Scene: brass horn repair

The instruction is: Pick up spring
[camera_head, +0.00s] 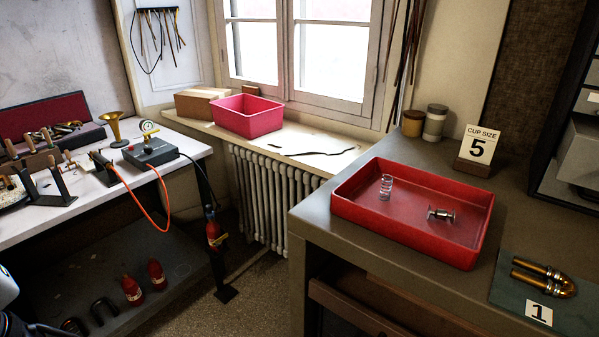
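A silvery coil spring (386,187) stands upright in the left part of a shallow red tray (400,235), near its back left wall. The tray sits on the grey-brown counter at the right. A small metal spool-shaped part (441,215) lies on its side in the same tray, to the right of the spring and apart from it. The spring is fully visible with clear space around it. I do not make out my gripper in this view; only a cropped white and dark shape shows at the lower left edge.
A "CUP SIZE 5" sign (479,149) and two jars (434,122) stand behind the tray. Brass U-shaped tubing (543,278) lies on a mat at the right front. A pink bin (248,116) sits on the window sill. A cluttered workbench (100,195) stands at left.

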